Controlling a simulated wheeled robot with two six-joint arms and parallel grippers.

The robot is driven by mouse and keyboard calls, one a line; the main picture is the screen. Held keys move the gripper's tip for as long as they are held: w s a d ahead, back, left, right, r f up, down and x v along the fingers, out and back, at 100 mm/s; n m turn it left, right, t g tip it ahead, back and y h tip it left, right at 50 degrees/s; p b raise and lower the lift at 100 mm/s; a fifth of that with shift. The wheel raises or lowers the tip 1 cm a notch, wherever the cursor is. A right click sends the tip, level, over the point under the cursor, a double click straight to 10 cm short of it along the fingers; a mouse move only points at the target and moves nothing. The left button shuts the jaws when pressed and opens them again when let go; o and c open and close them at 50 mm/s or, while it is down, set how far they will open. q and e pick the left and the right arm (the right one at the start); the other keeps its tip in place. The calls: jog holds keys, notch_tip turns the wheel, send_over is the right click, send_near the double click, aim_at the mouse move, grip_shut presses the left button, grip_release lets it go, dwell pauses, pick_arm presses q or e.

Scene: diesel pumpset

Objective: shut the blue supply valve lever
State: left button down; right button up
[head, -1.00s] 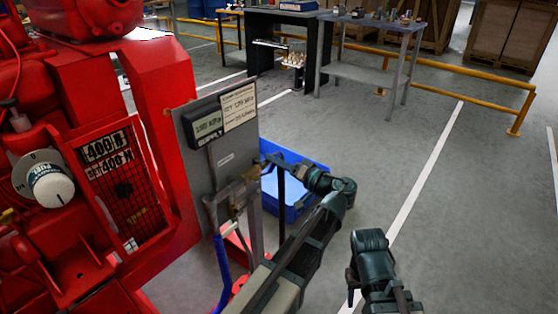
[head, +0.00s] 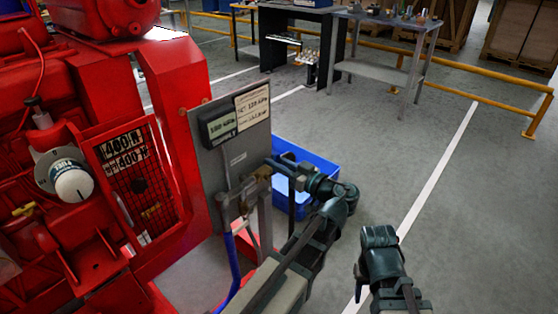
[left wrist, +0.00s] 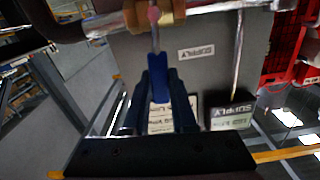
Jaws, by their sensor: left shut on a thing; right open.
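The blue valve lever (left wrist: 158,72) shows in the left wrist view, reaching from the brass valve body (left wrist: 154,12) down between my left fingers. In that view it points roughly crosswise to the silver pipe (left wrist: 230,10). My left gripper (left wrist: 162,100) is shut on the lever. In the head view my left gripper (head: 272,163) is at the brass valve (head: 258,184) in front of the grey panel; the lever is mostly hidden there. My right gripper (head: 378,236) is open and empty over the floor to the right.
The grey panel (head: 239,158) carries a display (head: 218,127) and a label (head: 253,107). The red engine (head: 172,100) fills the left. A blue hose (head: 234,262) hangs below the valve. A blue bin (head: 301,204) stands behind my left gripper. The floor at right is clear.

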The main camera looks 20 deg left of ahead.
pick_arm(q)
jog(key=shift+s+a+n, duration=0.1)
jog(key=shift+s+n, duration=0.2)
dwell(0.4)
jog(key=c, duration=0.7)
grip_release()
